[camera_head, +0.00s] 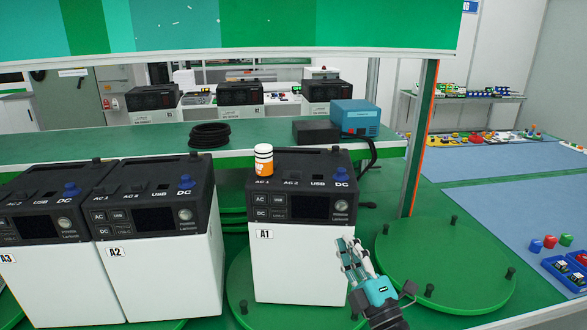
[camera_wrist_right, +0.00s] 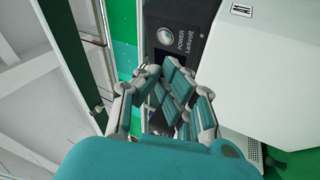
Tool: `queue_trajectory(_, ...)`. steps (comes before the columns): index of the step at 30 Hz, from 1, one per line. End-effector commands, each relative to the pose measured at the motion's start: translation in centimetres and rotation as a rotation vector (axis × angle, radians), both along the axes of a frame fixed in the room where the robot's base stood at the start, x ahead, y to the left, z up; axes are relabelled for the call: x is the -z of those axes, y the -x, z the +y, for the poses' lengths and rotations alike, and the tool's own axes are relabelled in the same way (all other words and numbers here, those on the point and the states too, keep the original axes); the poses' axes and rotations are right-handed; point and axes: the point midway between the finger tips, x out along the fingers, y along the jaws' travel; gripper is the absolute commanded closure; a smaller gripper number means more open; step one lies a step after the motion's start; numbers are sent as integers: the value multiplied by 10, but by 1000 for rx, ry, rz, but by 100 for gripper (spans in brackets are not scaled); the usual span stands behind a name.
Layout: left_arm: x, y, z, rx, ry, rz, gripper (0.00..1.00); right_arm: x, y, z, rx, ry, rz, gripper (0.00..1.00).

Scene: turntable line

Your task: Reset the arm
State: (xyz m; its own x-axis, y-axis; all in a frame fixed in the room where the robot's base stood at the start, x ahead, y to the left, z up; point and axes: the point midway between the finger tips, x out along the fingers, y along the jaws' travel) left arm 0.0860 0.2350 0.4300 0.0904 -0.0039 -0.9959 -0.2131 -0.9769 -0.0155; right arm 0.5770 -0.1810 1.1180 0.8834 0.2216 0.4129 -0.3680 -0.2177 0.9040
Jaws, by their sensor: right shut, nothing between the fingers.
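My right gripper (camera_head: 352,254) is in front of the right side of the white and black power unit A1 (camera_head: 300,265), near its lower right edge. In the right wrist view my gripper (camera_wrist_right: 172,85) has its teal fingers together with nothing between them. The dark front panel and round power button of a unit (camera_wrist_right: 178,45) show just beyond the fingers. I cannot tell if the gripper touches the unit. My left gripper is not in view.
Units A2 (camera_head: 165,270) and A3 (camera_head: 45,280) stand to the left. An orange and white bottle (camera_head: 263,160) stands on A1. An empty green turntable (camera_head: 445,265) with black pegs is at right. A green bench (camera_head: 100,148) behind holds a black cable coil (camera_head: 210,134) and a blue box (camera_head: 355,117).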

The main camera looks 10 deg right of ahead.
Motion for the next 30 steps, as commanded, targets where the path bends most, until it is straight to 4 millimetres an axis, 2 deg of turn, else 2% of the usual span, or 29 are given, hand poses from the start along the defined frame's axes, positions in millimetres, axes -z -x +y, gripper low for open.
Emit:
queue_trajectory(5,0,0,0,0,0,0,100,85,29,-31,107,-345,431,100)
queue_trajectory(8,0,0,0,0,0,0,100,137,63,-41,191,-544,683,100)
queue_trajectory(9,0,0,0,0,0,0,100,157,80,-43,228,-620,781,100)
queue_trajectory(12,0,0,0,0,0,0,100,197,126,-44,324,-782,998,100)
queue_trajectory(15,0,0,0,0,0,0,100,223,167,-41,407,-894,1160,100)
queue_trajectory(18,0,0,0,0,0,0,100,241,204,-37,485,-975,1290,100)
queue_trajectory(27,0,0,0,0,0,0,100,263,299,-26,695,-1130,1582,100)
queue_trajectory(29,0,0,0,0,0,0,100,267,313,-24,736,-1147,1627,100)
queue_trajectory(30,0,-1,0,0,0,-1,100,279,307,-24,735,-1143,1624,100)
